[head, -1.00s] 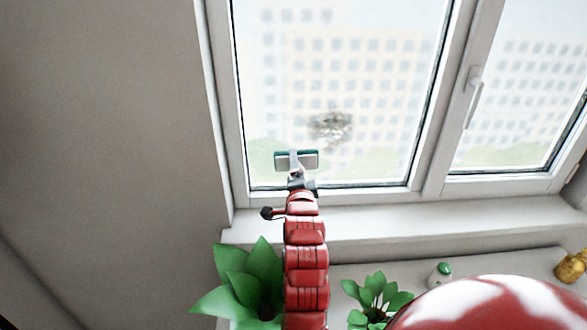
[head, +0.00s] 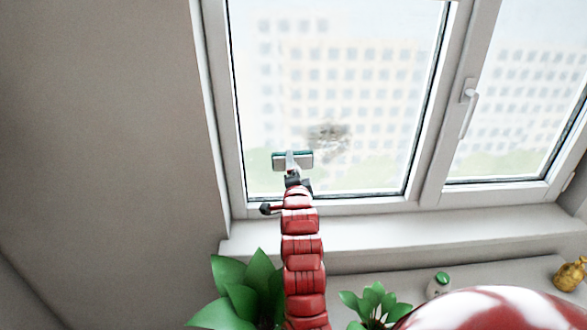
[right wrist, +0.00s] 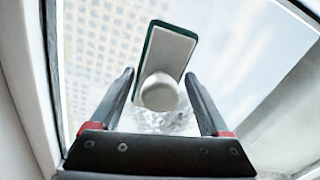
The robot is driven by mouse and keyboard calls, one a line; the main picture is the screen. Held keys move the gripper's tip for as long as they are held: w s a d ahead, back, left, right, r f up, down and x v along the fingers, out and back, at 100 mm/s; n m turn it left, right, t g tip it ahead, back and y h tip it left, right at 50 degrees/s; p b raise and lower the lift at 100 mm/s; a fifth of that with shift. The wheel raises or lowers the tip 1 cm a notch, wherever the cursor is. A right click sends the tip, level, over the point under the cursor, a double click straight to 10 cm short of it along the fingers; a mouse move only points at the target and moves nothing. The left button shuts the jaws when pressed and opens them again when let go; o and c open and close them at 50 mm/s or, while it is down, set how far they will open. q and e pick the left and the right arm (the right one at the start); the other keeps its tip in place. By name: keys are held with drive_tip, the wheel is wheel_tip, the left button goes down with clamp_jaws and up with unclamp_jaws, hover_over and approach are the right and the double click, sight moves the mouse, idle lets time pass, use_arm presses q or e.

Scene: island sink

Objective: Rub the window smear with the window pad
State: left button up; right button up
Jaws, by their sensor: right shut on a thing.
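The window pad (head: 301,160) is a flat pale pad with a dark green edge and a round white knob, as the right wrist view shows (right wrist: 165,58). My right gripper (head: 292,174) is shut on the knob, with a finger on each side in the right wrist view (right wrist: 160,78). The window smear (head: 328,138) is a grey-brown patch on the left pane, just up and right of the pad in the head view. It also shows beyond the fingers in the right wrist view (right wrist: 172,122). I cannot tell whether the pad touches the glass. My left gripper is out of view.
The white window frame (head: 424,150) surrounds the panes, with a handle (head: 469,108) on the right sash. Below the sill (head: 400,230) are two green plants (head: 245,295) (head: 372,305), a green-topped container (head: 440,285) and a yellow object (head: 570,275).

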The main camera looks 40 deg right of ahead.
drive_tip(key=shift+b+x, duration=0.85)
idle(0.3)
drive_tip(key=shift+d, duration=0.1)
